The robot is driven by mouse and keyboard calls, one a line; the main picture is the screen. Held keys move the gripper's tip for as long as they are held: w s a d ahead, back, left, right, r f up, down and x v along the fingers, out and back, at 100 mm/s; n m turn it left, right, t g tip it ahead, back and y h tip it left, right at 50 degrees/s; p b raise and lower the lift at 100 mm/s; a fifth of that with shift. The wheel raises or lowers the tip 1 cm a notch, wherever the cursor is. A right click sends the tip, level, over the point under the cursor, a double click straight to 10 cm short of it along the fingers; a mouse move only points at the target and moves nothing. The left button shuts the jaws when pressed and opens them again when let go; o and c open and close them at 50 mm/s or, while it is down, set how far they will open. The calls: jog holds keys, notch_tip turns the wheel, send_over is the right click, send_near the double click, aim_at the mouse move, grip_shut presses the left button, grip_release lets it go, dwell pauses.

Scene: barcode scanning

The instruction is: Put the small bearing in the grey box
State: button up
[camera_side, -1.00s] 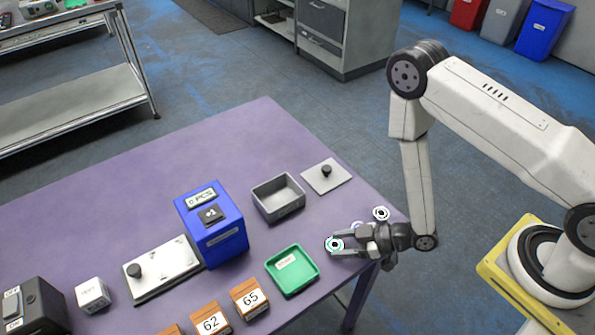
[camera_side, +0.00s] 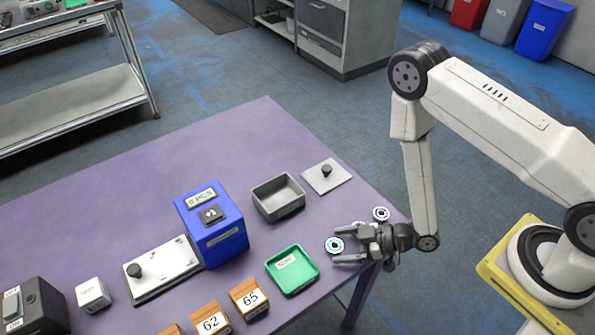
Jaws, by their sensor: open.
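The grey box (camera_side: 290,207) is an open, empty tray on the purple table, behind the green tray. A round bearing with a teal rim and dark centre (camera_side: 334,246) lies near the table's right edge. A second, white-rimmed bearing (camera_side: 381,213) lies behind my gripper. Something pale, perhaps another bearing, is mostly hidden behind the far finger. I cannot tell for sure which is the small one. My gripper (camera_side: 340,244) is open and low over the table, pointing left. Its fingertips lie on either side of the teal-rimmed bearing, or just short of it; contact cannot be told.
A green tray (camera_side: 279,281) stands left of my gripper. A tall blue box (camera_side: 225,243) stands left of the grey box, and a grey lid with a knob (camera_side: 341,180) lies behind it. Numbered wooden blocks (camera_side: 263,306) line the front. The table's rear left is clear.

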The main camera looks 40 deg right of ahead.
jog(key=shift+v, duration=3.65)
jog(key=shift+r, duration=0.15)
jog(key=shift+w, duration=0.1)
